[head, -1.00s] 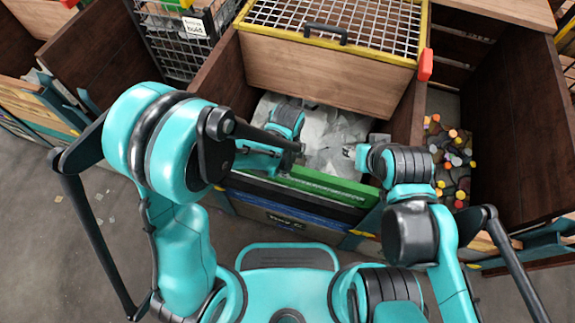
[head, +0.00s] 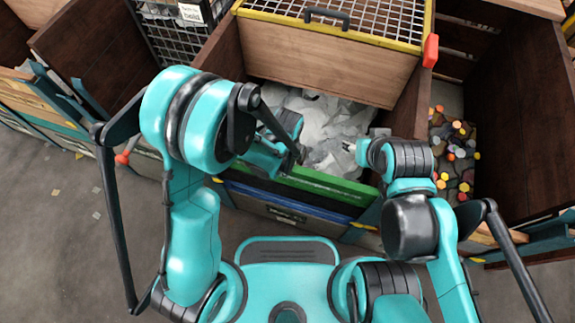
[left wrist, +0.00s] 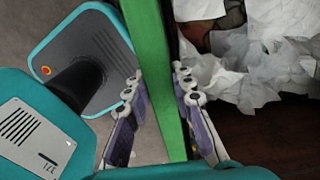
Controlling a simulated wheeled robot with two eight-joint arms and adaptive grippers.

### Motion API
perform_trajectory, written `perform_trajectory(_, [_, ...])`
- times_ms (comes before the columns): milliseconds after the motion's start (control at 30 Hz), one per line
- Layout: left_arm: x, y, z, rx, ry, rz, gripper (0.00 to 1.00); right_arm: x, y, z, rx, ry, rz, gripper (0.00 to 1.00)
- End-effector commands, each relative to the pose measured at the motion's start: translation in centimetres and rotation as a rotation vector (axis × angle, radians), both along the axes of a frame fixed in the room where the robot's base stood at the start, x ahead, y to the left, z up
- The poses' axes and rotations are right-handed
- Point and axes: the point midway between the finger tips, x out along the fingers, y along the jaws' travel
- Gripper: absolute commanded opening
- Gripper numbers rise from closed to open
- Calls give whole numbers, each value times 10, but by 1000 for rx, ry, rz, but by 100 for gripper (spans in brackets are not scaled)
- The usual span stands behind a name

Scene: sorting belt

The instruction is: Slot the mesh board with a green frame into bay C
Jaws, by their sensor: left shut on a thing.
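The green-framed board (head: 325,184) shows in the head view as a long green bar across the front of the bay with white scraps. Its mesh is hidden from me. My left gripper (head: 292,163) is shut on its upper edge, left of its middle. In the left wrist view the green frame (left wrist: 151,65) runs between the fingers of my left gripper (left wrist: 160,95). The bay front carries a small label plate (head: 287,217), unreadable now. A blue bar (head: 290,199) lies just in front of the green one. My right gripper (head: 352,148) hangs above the bay's right side, apart from the board; its fingers are unclear.
White crumpled scraps (head: 318,118) fill the bay behind the board. A wooden box with a yellow-framed mesh lid (head: 330,75) closes off its back. Dark wooden partitions (head: 520,130) flank the bays. The right bay holds colourful round pieces (head: 455,150).

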Motion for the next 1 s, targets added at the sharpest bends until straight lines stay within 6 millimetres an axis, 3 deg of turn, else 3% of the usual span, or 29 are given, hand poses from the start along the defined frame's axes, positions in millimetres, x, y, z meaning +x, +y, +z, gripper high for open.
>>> perform_trajectory(433, [0,0,-14,0,0,0,0,0,0,0,0,0,0,48])
perform_trajectory(467, [0,0,-14,0,0,0,31,0,0,0,0,0,0,48])
perform_trajectory(533, [0,0,-13,0,0,0,48,0,0,0,0,0,0,48])
perform_trajectory(867, [0,0,-12,0,0,0,48,0,0,0,0,0,0,48])
perform_trajectory(1000, [0,0,0,0,0,0,48,0,0,0,0,0,0,48])
